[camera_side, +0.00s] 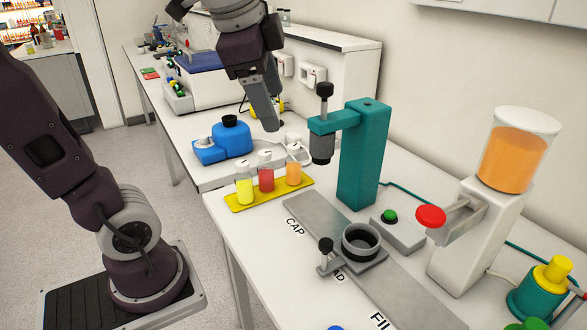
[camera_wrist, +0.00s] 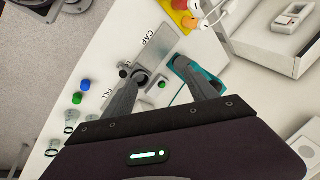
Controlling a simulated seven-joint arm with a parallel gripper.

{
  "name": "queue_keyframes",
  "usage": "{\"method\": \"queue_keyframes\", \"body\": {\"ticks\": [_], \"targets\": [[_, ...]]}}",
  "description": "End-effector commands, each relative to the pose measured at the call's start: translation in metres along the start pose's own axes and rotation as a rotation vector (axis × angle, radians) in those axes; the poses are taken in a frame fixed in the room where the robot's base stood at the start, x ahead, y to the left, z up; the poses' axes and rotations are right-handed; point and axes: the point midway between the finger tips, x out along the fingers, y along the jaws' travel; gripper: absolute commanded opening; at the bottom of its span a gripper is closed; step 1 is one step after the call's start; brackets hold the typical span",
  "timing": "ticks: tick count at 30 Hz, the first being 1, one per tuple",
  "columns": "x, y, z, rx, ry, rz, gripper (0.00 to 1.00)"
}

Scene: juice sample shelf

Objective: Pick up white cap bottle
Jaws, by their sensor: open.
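Three small sample bottles with pale white caps stand upright on a yellow tray (camera_side: 240,206): a yellow one (camera_side: 244,187), a red one (camera_side: 266,179) and an orange one (camera_side: 293,173). In the side view, my gripper (camera_side: 272,124) hangs above and behind them, apart from them and holding nothing visible. In the wrist view, my gripper (camera_wrist: 162,70) shows its two fingers spread, with nothing between them.
A teal press (camera_side: 360,150) stands right of the bottles, over the grey CAP plate (camera_side: 312,222) and a dark ring holder (camera_side: 361,243). A blue device (camera_side: 232,138) is behind the tray. An orange juice dispenser (camera_side: 512,160) stands at right. Loose blue and green caps (camera_wrist: 85,85) lie on the bench.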

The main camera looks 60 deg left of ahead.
Motion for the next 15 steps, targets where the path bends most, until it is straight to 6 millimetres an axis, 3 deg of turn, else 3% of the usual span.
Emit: {"method": "queue_keyframes", "body": {"ticks": [3, 6, 15], "targets": [[0.020, -0.056, -0.018, 0.296, -0.089, -0.003, 0.67], [0.039, -0.094, -0.026, 0.520, -0.149, 0.015, 0.67], [0.100, -0.182, -0.024, 1.022, -0.264, 0.121, 0.67]]}}
